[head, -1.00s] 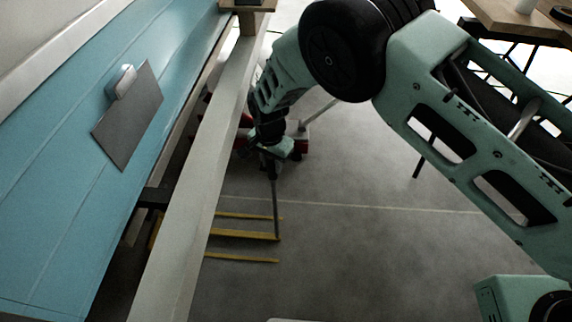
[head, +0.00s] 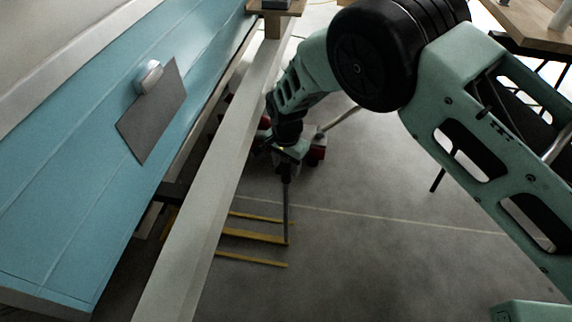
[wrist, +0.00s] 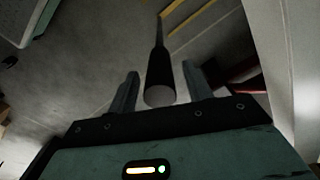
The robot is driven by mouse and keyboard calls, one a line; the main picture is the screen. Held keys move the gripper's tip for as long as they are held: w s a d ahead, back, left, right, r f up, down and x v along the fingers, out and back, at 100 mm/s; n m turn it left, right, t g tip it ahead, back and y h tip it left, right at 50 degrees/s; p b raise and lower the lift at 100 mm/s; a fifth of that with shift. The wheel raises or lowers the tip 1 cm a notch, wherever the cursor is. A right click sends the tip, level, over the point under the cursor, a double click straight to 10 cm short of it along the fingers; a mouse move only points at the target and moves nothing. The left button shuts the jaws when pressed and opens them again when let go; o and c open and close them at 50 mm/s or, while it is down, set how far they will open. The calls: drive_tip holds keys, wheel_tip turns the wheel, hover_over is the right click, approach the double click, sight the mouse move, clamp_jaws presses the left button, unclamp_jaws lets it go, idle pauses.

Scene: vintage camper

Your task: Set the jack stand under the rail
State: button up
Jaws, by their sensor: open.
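The rail (head: 213,195) is a long pale beam along the lower side of the blue camper (head: 90,150). My gripper (head: 287,165) points down just right of the rail. In the wrist view its fingers (wrist: 158,88) are open, with the dark, thick round end of a thin rod (wrist: 160,68) between them. In the head view this upright rod (head: 287,210) reaches down to the end of the middle yellow bar (head: 255,237) near the floor. I cannot tell whether rod and bars belong to the jack stand. The bars' left ends are hidden behind the rail.
A red object with a pale slanted handle (head: 338,118) sits on the floor behind my gripper. A wooden table (head: 518,25) stands at the upper right. A wooden block (head: 275,12) is at the rail's far end. The grey floor right of the rod is clear.

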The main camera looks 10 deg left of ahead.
wheel_tip(320, 180, up, 17)
drive_tip(key=p, duration=0.1)
drive_tip(key=shift+f, duration=0.15)
idle(0.4)
drive_tip(key=s+d+r+n+g+y, duration=0.1)
drive_tip(key=s+d+r+n+y, duration=0.1)
drive_tip(key=s+d+r+n, duration=0.75)
drive_tip(key=s+d+r+n+t+h, duration=0.1)
drive_tip(key=s+d+r+n, duration=0.3)
drive_tip(key=s+d, duration=1.1)
wheel_tip(320, 180, up, 14)
drive_tip(key=s+a+p, duration=0.1)
drive_tip(key=s+p, duration=0.1)
drive_tip(key=p, duration=1.2)
drive_tip(key=shift+s+m, duration=0.15)
drive_tip(key=shift+m, duration=0.2)
